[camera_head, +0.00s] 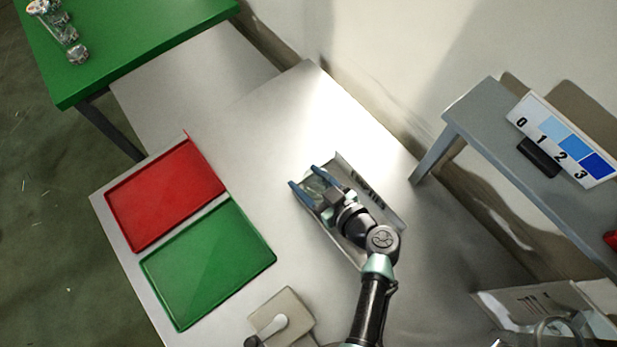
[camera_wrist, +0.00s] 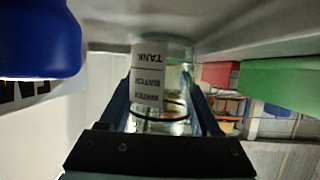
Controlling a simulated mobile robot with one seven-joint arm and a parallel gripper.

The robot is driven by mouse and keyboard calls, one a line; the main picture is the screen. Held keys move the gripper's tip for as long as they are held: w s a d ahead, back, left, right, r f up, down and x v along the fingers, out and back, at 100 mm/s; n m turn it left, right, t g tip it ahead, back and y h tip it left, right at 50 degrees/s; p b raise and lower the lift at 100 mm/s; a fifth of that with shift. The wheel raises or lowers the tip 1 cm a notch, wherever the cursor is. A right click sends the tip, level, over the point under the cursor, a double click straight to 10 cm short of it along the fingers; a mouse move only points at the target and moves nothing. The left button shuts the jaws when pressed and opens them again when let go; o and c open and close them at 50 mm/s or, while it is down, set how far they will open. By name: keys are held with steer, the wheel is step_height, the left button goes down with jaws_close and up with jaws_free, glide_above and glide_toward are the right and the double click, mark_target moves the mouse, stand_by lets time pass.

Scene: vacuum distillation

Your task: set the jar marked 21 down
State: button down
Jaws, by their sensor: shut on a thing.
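A clear glass jar (camera_wrist: 178,72) with a white printed label is between the two fingers of my gripper (camera_wrist: 165,108) in the wrist view. The label's print is upside down there, and I cannot read a 21 on it. In the head view my gripper (camera_head: 308,188) has its blue fingers around the jar (camera_head: 317,185), over the far end of a grey, labelled holder (camera_head: 385,212) on the white table. The gripper is shut on the jar. My arm and hand hide much of the holder, and I cannot tell whether the jar's base touches anything.
A red tray (camera_head: 165,195) and a green tray (camera_head: 208,262) lie empty at the table's left. A beige device (camera_head: 283,318) stands at the front. A grey shelf (camera_head: 490,125) with a 0–3 colour scale (camera_head: 562,140) is on the right. Small jars (camera_head: 77,53) stand on a green table (camera_head: 130,45).

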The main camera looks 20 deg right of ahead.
steer(key=shift+c, duration=0.5)
jaws_free()
steer(key=shift+r+p, duration=0.2)
steer(key=shift+p, duration=0.2)
steer(key=shift+s+d, duration=0.1)
steer(key=shift+s, duration=0.3)
steer(key=b+v, duration=0.2)
steer(key=v, duration=0.9)
steer(key=shift+s, duration=0.1)
